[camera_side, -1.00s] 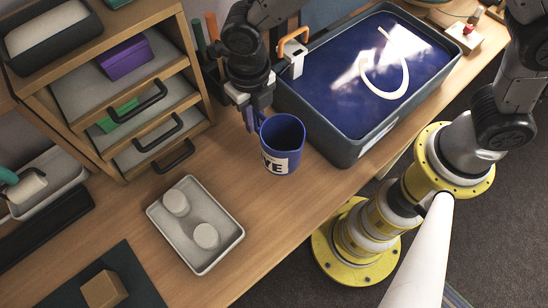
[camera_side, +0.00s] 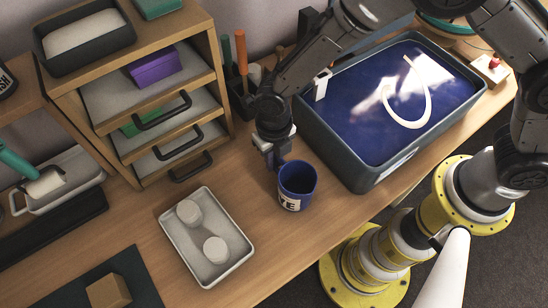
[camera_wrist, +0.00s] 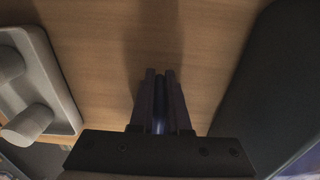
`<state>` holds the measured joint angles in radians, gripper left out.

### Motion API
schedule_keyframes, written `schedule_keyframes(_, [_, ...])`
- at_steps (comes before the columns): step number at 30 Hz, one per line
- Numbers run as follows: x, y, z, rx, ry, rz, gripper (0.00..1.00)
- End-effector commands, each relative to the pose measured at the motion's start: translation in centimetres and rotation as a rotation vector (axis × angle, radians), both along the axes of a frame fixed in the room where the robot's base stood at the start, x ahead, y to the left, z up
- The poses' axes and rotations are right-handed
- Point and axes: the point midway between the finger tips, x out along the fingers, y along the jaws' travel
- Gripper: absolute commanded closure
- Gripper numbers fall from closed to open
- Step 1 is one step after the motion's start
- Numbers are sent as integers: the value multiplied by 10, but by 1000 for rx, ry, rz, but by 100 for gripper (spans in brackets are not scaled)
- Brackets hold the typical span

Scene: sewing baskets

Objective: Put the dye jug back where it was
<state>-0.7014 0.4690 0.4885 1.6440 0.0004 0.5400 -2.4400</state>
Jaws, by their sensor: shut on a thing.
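The dye jug (camera_side: 297,187) is a blue mug-like vessel with a white label ending in "YE". In the side view it is upright, between the blue-filled tub and the grey tray. My gripper (camera_side: 271,158) is at the jug's upper left, shut on its handle. The side view does not show clearly whether the jug's base touches the bench. In the wrist view my gripper (camera_wrist: 160,75) points at the bench with its fingers close together and a strip of blue between them. The jug's body is not clearly visible there.
The tub (camera_side: 365,178) of blue liquid with a white loop stands close at the right. The grey tray (camera_side: 207,280) with two pale round pieces is at the lower left. A wooden drawer unit (camera_side: 225,95) stands behind. Bare bench lies around the jug.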

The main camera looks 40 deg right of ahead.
Motion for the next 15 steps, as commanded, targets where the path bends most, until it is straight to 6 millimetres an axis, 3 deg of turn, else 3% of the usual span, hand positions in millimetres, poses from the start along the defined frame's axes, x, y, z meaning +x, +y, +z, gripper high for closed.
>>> schedule_keyframes(2, [0,0,-2,0,0,0,100])
schedule_keyframes(3, [0,0,-3,0,0,0,84])
schedule_keyframes(8, [0,0,-2,0,0,0,55])
schedule_keyframes(15, [0,0,-2,0,0,0,55])
